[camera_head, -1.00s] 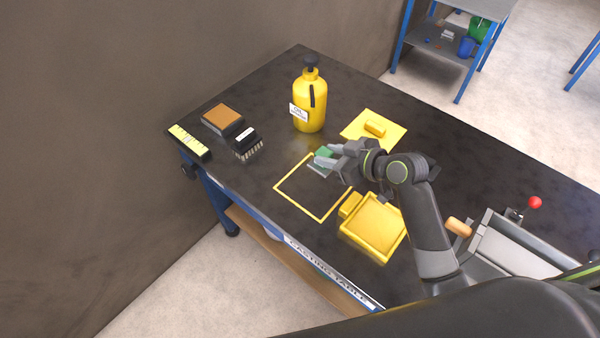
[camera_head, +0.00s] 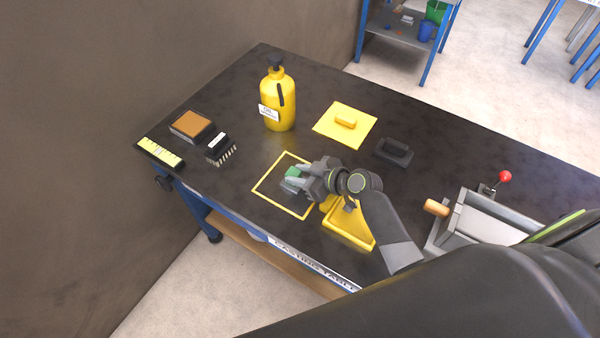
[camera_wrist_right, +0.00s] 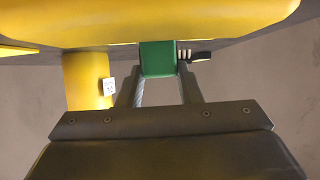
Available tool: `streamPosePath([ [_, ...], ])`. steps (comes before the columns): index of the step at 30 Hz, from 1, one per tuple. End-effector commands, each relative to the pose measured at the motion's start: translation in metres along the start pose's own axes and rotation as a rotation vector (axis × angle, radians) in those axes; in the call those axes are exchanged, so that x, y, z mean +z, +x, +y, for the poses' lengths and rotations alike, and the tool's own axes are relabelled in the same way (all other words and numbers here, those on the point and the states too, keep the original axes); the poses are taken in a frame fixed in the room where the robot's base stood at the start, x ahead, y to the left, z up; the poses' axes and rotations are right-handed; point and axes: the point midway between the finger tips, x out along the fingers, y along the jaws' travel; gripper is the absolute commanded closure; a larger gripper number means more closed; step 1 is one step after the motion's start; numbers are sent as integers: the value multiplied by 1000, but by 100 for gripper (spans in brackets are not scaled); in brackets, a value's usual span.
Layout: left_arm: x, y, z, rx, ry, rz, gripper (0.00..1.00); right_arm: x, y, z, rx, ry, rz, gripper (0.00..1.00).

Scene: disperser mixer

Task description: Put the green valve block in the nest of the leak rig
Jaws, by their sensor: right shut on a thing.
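The green valve block (camera_head: 291,173) is between the fingers of my right gripper (camera_head: 291,180), which is shut on it. In the head view it appears over the yellow square outline on the dark table; its height above the top is hard to judge. In the right wrist view the block (camera_wrist_right: 158,58) shows between the two fingertips (camera_wrist_right: 160,82). A grey fixture (camera_head: 490,218) with a red-knobbed lever and an orange handle stands at the right; it may be the leak rig, but I cannot make out its nest. My left gripper is not in view.
A yellow open tray (camera_head: 348,228) is partly hidden behind my right wrist. A yellow bottle (camera_head: 278,100), a yellow plate with a grip (camera_head: 358,138) and a black handled block (camera_head: 395,152) stand farther back. Dark table surface is clear between the black block and the fixture.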

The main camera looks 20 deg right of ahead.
Motion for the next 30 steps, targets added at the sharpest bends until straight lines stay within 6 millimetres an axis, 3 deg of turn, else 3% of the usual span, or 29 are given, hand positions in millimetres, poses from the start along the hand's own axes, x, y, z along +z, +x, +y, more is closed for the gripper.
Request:
streamPosePath([
  [8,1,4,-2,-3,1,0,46,2,2,0,0,0,3,100],
  [9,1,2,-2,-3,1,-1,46,1,1,0,0,0,1,64],
  [13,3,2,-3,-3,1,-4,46,1,1,0,0,0,1,47],
  [25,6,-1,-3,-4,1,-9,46,-1,-2,0,1,0,0,46],
  [30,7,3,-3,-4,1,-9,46,1,-22,1,3,-2,0,46],
])
